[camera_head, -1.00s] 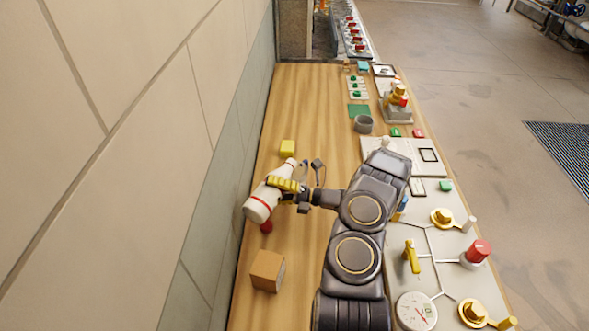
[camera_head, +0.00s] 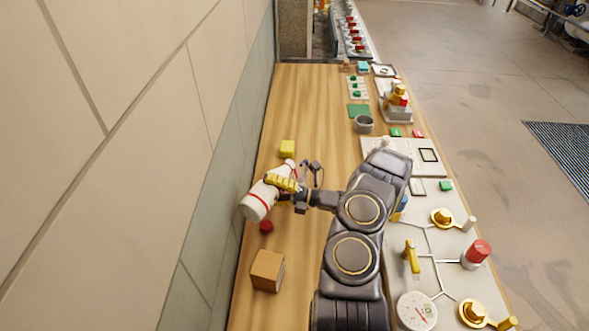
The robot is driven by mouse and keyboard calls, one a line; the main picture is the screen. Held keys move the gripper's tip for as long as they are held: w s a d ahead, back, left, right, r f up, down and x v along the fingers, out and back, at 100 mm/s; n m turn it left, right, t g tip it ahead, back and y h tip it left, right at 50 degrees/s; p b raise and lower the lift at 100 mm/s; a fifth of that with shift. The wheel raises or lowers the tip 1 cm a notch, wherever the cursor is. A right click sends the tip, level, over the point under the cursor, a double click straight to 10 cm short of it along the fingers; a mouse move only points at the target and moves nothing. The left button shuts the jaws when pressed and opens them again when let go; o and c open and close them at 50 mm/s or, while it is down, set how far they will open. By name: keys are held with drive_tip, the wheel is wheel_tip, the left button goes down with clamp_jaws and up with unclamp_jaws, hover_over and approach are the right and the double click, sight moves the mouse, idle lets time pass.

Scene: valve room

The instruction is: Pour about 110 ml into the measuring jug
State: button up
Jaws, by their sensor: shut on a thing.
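My gripper (camera_head: 284,184), with yellow fingers, is shut on a white bottle (camera_head: 257,203) with red bands. The bottle is held tilted over the left side of the wooden bench, its wide end towards the lower left and its narrow end towards the upper right. Whether liquid is in it or leaving it cannot be seen. A grey, open, round container (camera_head: 364,124) stands farther back on the bench, apart from the bottle; it may be the measuring jug, but no markings can be made out.
A yellow block (camera_head: 287,147) is just beyond the bottle, a small red object (camera_head: 266,227) just below it. A brown box (camera_head: 267,270) stands nearer. A panel with valves and a gauge (camera_head: 417,310) fills the right side. The tiled wall borders the left. Bare wood (camera_head: 310,110) lies farther back.

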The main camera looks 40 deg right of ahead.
drive_tip(key=shift+a+r, duration=0.1)
drive_tip(key=shift+r, duration=0.05)
idle(0.3)
drive_tip(key=shift+r+m+t, duration=0.4)
drive_tip(key=shift+m, duration=0.3)
idle(0.9)
drive_tip(key=f+n, duration=0.1)
drive_tip(key=f+n+g, duration=0.2)
drive_tip(key=n, duration=0.1)
drive_tip(key=shift+s+a+f, duration=0.25)
drive_tip(key=shift+a+f+n, duration=0.25)
drive_tip(key=shift+f+n, duration=0.2)
drive_tip(key=shift+n, duration=0.15)
drive_tip(key=shift+h, duration=0.3)
drive_tip(key=shift+d+n+g, duration=0.1)
drive_tip(key=shift+n+g, duration=0.2)
idle(0.6)
